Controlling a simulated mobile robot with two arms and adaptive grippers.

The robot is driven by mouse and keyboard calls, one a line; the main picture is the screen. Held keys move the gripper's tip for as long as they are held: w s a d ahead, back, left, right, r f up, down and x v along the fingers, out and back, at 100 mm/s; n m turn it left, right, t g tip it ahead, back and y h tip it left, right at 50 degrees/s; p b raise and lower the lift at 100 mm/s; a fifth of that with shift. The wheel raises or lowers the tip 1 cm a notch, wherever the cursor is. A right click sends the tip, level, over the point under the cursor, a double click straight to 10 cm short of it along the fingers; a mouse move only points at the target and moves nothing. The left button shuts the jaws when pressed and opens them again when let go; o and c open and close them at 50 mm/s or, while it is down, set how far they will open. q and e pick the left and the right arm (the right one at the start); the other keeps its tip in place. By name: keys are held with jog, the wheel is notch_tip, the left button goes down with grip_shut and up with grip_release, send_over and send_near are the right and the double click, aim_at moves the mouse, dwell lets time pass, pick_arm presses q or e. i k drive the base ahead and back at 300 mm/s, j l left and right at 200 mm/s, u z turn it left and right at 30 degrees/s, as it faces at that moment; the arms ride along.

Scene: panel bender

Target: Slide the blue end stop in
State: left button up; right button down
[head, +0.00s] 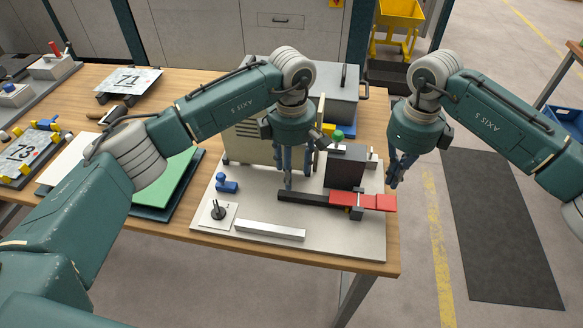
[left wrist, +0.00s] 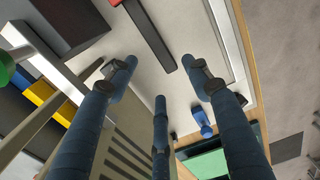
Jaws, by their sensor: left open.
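The small blue end stop (head: 227,183) stands on the left part of the pale base plate (head: 340,242). My left gripper (head: 289,176) hangs over the plate, to the right of the end stop. Its fingers (left wrist: 160,85) are spread, with nothing between them. A dark bar (head: 303,198) with a red handle (head: 377,202) lies just below it in the picture. My right gripper (head: 398,172) hangs off the table's right edge; its finger opening is unclear.
A dark block (head: 345,168) stands behind the red handle. A silver bar (head: 270,230) lies at the plate's front, beside a small post on a white pad (head: 218,213). A green panel (head: 165,183) lies left of the plate. A beige vented housing (head: 247,142) stands behind.

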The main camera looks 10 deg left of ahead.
aim_at(222, 185)
jog(key=k, duration=1.5)
